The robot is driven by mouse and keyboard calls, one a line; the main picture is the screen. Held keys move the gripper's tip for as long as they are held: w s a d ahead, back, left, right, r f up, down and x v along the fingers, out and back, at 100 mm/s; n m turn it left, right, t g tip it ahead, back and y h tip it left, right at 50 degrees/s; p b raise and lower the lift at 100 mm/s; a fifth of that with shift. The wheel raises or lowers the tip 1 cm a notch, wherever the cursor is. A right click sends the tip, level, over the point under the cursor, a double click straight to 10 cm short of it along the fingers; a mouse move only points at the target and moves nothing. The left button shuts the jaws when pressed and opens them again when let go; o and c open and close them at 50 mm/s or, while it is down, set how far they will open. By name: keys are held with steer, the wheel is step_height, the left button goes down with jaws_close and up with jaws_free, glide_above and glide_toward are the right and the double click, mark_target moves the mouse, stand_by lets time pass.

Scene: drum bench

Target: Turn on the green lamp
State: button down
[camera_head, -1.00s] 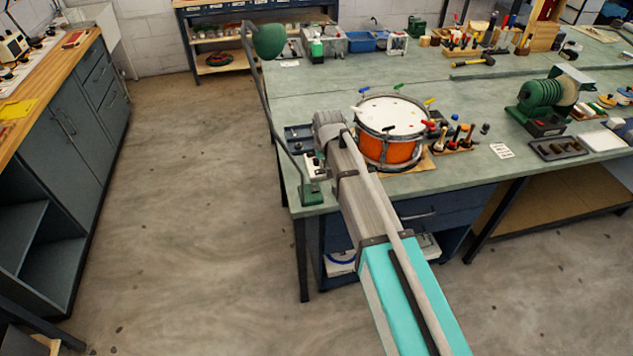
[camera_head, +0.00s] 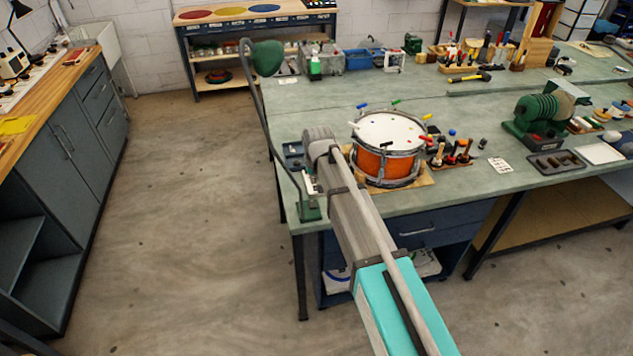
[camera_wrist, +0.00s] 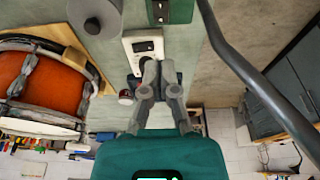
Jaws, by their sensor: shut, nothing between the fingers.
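The green lamp has a round green shade (camera_head: 267,58) on a long dark bent stem, with a green base (camera_head: 311,209) at the bench's near left corner. I see no glow; the inside of the shade is hidden. In the wrist view, its base (camera_wrist: 171,10) is at the top and its stem (camera_wrist: 240,62) runs down the right. A white switch box (camera_wrist: 143,42) with a dark switch lies beside the base. My gripper (camera_wrist: 160,66) is shut and empty, its fingertips overlapping the box's lower edge in view. I cannot tell whether they touch. My arm hides the gripper in the head view.
An orange drum (camera_head: 386,165) on a wooden board stands close right of my arm; it fills the left of the wrist view (camera_wrist: 45,80). A tool rack (camera_head: 453,153) and a green machine (camera_head: 540,117) stand farther right. Floor left of the bench (camera_head: 180,200) is clear.

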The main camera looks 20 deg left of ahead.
steer(key=b, duration=0.8)
glide_above(313, 206)
steer(key=shift+s+d+f+x, duration=0.15)
steer(key=shift+s+x, duration=0.1)
steer(key=shift+x, duration=1.2)
steer(key=shift+s+d+x, duration=0.2)
steer(key=shift+s+x, duration=0.05)
steer(key=shift+x, duration=1.15)
steer(key=shift+s+d+f+x, duration=0.1)
steer(key=shift+s+d+x, duration=0.1)
steer(key=shift+x, duration=1.25)
steer(key=shift+s+d+f+b, duration=0.1)
steer(key=shift+s+f+b, duration=0.05)
steer(key=shift+f+b, duration=0.8)
steer(key=shift+s+d+f+b, duration=0.1)
steer(key=shift+f+b, duration=0.7)
steer(key=shift+b, duration=0.15)
steer(key=shift+a, duration=0.1)
